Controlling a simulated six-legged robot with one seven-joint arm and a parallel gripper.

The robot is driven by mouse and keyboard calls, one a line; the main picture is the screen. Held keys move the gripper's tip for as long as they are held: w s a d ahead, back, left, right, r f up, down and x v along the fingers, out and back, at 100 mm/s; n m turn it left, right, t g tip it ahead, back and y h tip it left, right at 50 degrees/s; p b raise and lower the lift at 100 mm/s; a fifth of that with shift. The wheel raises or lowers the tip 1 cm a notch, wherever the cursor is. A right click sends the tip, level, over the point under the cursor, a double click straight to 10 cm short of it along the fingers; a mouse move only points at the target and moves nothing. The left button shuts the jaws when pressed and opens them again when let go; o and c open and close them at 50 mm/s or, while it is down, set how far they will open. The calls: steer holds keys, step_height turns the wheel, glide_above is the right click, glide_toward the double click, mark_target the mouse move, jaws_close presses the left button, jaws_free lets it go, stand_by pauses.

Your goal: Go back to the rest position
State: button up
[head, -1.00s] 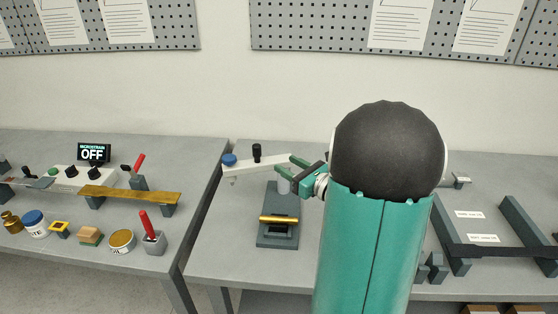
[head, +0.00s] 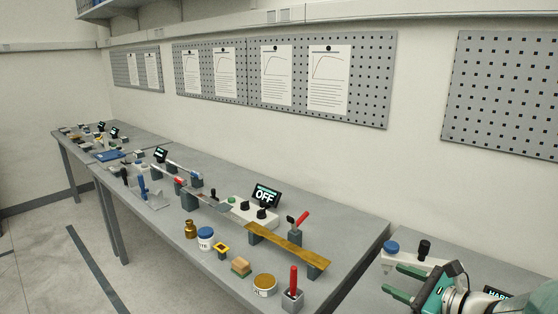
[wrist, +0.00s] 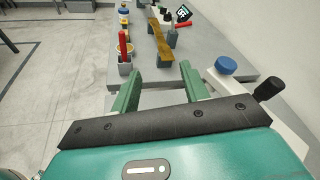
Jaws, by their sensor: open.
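My gripper (head: 398,282) is at the lower right of the head view, with its two green fingers pointing left. In the wrist view my gripper (wrist: 160,74) has its fingers spread apart with nothing between them. A white bar fixture with a blue cap (head: 391,247) and a black knob (head: 424,250) lies just behind the fingers in the head view. In the wrist view the blue cap (wrist: 226,65) and black knob (wrist: 268,88) are right of the fingers. I cannot tell whether the gripper touches the fixture.
The neighbouring bench holds a brass strip (head: 287,247) on blocks, an OFF display (head: 265,195), a red-handled tool (head: 293,281), a white jar (head: 205,240) and a round tin (head: 264,284). Its front edge is close to these items. Open floor (head: 40,260) lies at the left.

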steer(key=s+a+n+g, duration=0.4)
steer(key=s+a+n, duration=0.1)
steer(key=a+n, duration=0.25)
steer(key=s+a+n+g, duration=0.4)
steer(key=s+a+n, duration=0.15)
steer(key=a, duration=0.25)
steer(key=s+r+n+h, duration=0.2)
steer(key=s+n+h, duration=0.4)
steer(key=n, duration=0.6)
steer(key=shift+d+r+t+h, duration=0.15)
steer(key=shift+d+t+h, duration=0.3)
steer(key=shift+h, duration=0.55)
